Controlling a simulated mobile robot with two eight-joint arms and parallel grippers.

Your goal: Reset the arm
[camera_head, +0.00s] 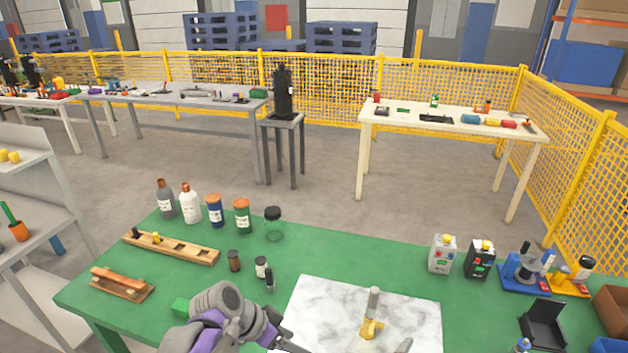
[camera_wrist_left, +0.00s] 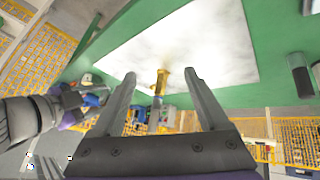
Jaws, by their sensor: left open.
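My left arm comes in at the bottom of the head view, with its left gripper (camera_head: 283,341) low at the near edge of the white marble slab (camera_head: 335,305). In the left wrist view the left gripper (camera_wrist_left: 160,78) is open, with nothing between its fingers. A brass-yellow piece with a grey upright handle (camera_head: 372,326) stands on the slab. It also shows beyond the fingers in the left wrist view (camera_wrist_left: 161,82). Another grey arm of mine (camera_wrist_left: 30,118) shows at the left of that view; its jaws are not clear. A grey tip also shows at the bottom of the head view.
Two small boxes (camera_head: 442,254) and a blue-based device (camera_head: 527,270) stand right. The table's middle is clear.

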